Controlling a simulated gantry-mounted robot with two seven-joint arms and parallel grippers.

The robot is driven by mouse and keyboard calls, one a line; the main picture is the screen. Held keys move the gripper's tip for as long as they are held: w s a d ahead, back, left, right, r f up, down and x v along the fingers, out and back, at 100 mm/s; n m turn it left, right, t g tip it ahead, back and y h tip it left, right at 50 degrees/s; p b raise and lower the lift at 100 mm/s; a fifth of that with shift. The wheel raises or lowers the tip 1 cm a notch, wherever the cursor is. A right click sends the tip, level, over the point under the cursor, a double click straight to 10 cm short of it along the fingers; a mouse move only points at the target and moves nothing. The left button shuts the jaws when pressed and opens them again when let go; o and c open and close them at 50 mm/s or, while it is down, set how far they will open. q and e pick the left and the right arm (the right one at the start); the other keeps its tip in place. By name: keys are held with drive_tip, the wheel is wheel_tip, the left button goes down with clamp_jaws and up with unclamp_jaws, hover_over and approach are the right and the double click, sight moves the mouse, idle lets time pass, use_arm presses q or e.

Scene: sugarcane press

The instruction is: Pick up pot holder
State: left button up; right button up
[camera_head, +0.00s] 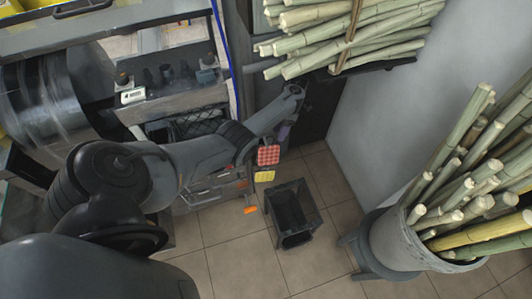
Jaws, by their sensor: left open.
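A red checkered square (268,155), which looks like a pot holder, hangs by the side of the counter near the picture's middle. A yellow square (264,176), perhaps a second pot holder, hangs just below it. My left arm reaches in from the left across the counter. My right gripper is not in view.
A black open bin (292,213) stands on the tiled floor below the squares. A grey bucket (400,240) full of cane stands at the right. A bundle of cane (350,35) lies on a shelf at the top. An orange item (250,210) hangs lower on the counter.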

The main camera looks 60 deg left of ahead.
sight(275, 145)
use_arm(q)
drive_tip(key=shift+x, duration=1.2)
drive_tip(key=shift+s+d+r+b+x, duration=0.1)
drive_tip(key=shift+b+x, duration=0.05)
drive_tip(key=shift+x, duration=0.6)
drive_tip(key=shift+s+d+r+b+x, duration=0.1)
drive_tip(key=shift+x, duration=0.6)
drive_tip(key=shift+s+d+b+x, duration=0.1)
drive_tip(key=shift+b+x, duration=0.05)
drive_tip(key=shift+x, duration=0.6)
drive_tip(key=shift+w, duration=0.1)
clamp_jaws()
drive_tip(key=shift+r, duration=0.1)
drive_tip(key=shift+w+d+r, duration=0.1)
drive_tip(key=shift+d+r, duration=0.05)
drive_tip(key=shift+r, duration=0.1)
drive_tip(key=w+d+r+p, duration=0.4)
drive_tip(key=w+d+r, duration=0.3)
drive_tip(key=d, duration=0.4)
drive_tip(key=shift+d+r, duration=0.15)
drive_tip(key=shift+d, duration=0.1)
